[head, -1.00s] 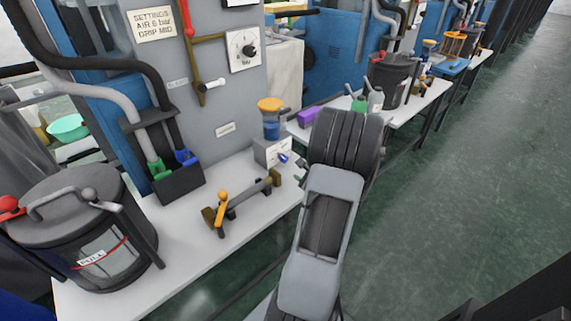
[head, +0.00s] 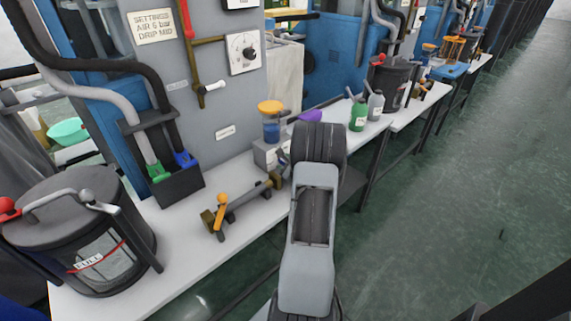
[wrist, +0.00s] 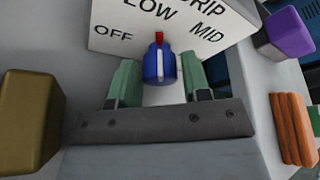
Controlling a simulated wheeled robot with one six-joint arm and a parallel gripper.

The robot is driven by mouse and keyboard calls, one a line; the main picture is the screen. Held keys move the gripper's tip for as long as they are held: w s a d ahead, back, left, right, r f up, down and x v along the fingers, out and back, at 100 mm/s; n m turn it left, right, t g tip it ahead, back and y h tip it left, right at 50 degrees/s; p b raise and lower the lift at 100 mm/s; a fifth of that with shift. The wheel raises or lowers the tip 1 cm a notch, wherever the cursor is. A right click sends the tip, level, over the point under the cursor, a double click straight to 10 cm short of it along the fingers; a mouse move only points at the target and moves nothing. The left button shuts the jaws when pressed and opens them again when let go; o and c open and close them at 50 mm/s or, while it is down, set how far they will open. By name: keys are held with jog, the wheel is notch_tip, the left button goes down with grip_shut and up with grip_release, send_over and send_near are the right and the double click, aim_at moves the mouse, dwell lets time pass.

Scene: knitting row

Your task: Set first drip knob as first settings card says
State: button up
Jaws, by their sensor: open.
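In the wrist view the drip knob (wrist: 160,68) is blue with a red pointer, in front of a white face (wrist: 128,22) marked OFF, LOW and MID. The pointer stands upward, roughly toward LOW. My gripper (wrist: 158,75) is open, its green fingers on either side of the knob, with gaps visible; contact is not seen. In the head view the drip box (head: 265,155) stands on the bench under an amber-topped blue oiler (head: 271,120); my arm partly hides the gripper area.
A brass bracket with an orange-knobbed lever (head: 221,200) lies on the bench left of my arm. A purple block (wrist: 287,33) and orange pieces (wrist: 292,128) are at right in the wrist view.

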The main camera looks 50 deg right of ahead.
jog(key=c, duration=0.6)
jog(key=shift+c, duration=0.2)
jog(key=m+y+p, duration=0.1)
jog(key=m+p, duration=0.1)
jog(key=shift+r+m+y, duration=0.15)
jog(key=shift+m+y, duration=0.15)
jog(key=shift+d+m+y+p, duration=0.1)
jog(key=shift+m+y+p, duration=0.5)
jog(key=shift+m+p, duration=0.3)
jog(key=m+y+p, duration=0.2)
jog(key=m, duration=0.1)
jog(key=shift+m+y, duration=0.3)
jog(key=shift+m, duration=0.1)
jog(key=shift+f, duration=0.2)
